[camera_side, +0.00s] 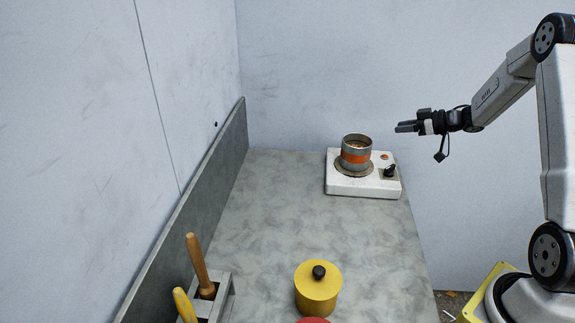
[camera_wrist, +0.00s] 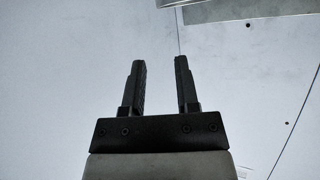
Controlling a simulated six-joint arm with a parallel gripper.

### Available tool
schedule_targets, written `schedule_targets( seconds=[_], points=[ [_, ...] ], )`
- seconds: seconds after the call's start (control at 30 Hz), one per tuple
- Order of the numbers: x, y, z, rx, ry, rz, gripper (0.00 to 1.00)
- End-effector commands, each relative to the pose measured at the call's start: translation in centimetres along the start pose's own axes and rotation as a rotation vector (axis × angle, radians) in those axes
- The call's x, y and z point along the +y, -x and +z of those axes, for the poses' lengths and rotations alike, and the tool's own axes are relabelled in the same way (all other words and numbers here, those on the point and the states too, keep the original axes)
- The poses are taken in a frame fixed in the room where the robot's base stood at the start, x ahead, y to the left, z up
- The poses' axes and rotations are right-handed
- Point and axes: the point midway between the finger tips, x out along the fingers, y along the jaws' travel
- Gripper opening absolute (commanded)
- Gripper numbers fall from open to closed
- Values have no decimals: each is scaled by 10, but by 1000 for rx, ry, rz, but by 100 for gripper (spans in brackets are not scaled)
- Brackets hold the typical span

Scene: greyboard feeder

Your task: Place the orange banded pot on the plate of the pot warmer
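The pot with the orange band (camera_side: 356,158) stands upright on the round plate (camera_side: 341,172) of the white pot warmer (camera_side: 348,187), at the back right of the grey worktop. The pot is open at the top and grey above and below the band. My gripper (camera_side: 398,128) is in the air to the right of the pot and above it, apart from it. In the wrist view my gripper (camera_wrist: 160,65) shows two dark fingers with a clear gap and nothing between them.
A yellow lidded pot (camera_side: 317,293) with a black knob stands at the front. A grey holder (camera_side: 222,298) with wooden-handled tools is at the front left. A red thing (camera_side: 313,320) is cut off at the bottom edge. The middle of the worktop (camera_side: 285,215) is clear.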

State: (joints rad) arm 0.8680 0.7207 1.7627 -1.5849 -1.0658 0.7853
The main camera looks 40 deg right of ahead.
Motion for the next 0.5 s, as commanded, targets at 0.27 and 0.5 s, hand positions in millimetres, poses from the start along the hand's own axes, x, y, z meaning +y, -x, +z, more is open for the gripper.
schedule_targets(
  seconds=[0.27,0.5],
  points=[
    [-22,-30,-29,-30,28,145,39],
    [-67,-50,-44,-138,14,318,39]
  ],
)
